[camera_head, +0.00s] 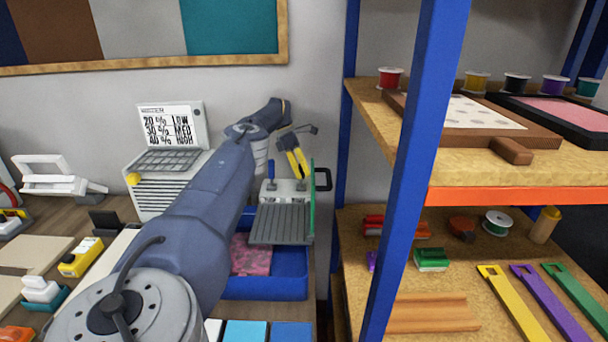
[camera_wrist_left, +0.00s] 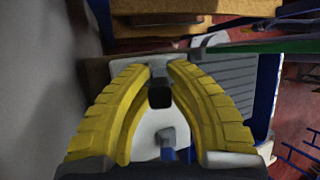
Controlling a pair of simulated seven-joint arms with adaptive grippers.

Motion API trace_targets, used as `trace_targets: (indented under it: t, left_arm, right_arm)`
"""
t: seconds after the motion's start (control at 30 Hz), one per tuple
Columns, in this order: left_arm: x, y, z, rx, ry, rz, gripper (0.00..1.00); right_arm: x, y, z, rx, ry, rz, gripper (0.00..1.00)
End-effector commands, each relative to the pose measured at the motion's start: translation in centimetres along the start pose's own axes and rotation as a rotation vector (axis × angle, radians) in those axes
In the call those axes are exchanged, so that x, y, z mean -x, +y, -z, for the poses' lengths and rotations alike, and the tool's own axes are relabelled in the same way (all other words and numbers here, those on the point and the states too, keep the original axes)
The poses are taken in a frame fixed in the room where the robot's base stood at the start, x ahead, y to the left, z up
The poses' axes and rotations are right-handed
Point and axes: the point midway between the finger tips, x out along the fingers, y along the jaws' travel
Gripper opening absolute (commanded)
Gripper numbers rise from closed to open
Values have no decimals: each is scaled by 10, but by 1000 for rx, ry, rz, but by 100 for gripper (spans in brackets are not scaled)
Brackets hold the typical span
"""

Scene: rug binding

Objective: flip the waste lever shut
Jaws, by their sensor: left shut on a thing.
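My left gripper (camera_head: 303,173), with yellow fingers, points down at the pale metal top block of a small machine (camera_head: 290,187) beside the shelf post. In the left wrist view its fingertips (camera_wrist_left: 162,68) are closed in on a small part, largely hidden; I take it to be the waste lever. A dark block (camera_wrist_left: 160,97) shows between the fingers. My right gripper is not in view.
A ridged grey plate (camera_head: 280,224) and an upright green panel (camera_head: 312,200) front the machine, above a blue bin (camera_head: 265,288) holding pink material. A black handle (camera_head: 323,179) sticks out right. The blue shelf post (camera_head: 413,150) is close.

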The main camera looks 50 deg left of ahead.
Motion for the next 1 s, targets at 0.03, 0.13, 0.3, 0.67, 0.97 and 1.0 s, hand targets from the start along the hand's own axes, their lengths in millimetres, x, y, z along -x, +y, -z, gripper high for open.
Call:
trace_targets:
  t: [0.03,0.13,0.3,0.67,0.97,1.0]
  left_arm:
    - [-2,0,0,-1,3,2,0]
    - [-2,0,0,-1,3,2,19]
    - [-1,0,0,-1,2,1,39]
    - [3,-1,-1,-1,0,-1,42]
    - [40,-16,-17,-2,-1,-3,42]
    - [46,-19,-20,-2,-1,-2,42]
  right_arm:
    - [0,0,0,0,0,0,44]
    - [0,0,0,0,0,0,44]
    - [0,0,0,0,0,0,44]
    - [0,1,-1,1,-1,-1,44]
    - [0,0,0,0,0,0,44]
    - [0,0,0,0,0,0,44]
